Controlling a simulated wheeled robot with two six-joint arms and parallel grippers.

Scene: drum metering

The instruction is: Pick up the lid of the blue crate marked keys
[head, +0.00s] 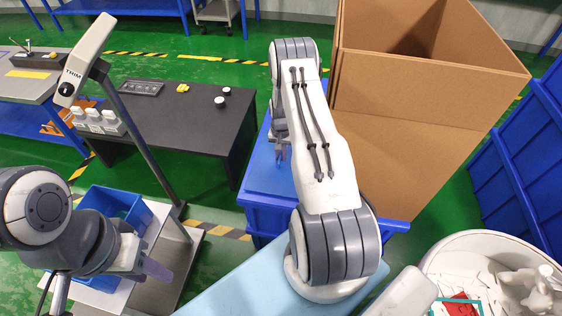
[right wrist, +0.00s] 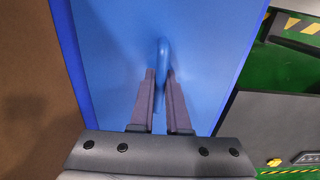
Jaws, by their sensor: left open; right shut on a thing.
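The blue crate (head: 262,218) stands in the middle of the head view, partly hidden behind my right arm. Its flat blue lid (head: 258,178) lies over its top; I cannot tell whether there is a gap under it. No keys marking is readable. My right gripper (head: 282,152) is at the lid, and in the right wrist view its fingers (right wrist: 162,90) are shut on the lid's upright blue handle (right wrist: 162,58). The lid (right wrist: 110,60) fills most of that view. My left gripper (head: 152,267) is open and empty, at lower left, well apart from the crate.
A tall cardboard box (head: 400,150) stands right behind the crate. Blue stacked bins (head: 520,160) are at far right, a white round tub (head: 475,245) at lower right. A dark table (head: 180,125) and an open blue bin (head: 115,203) are at left.

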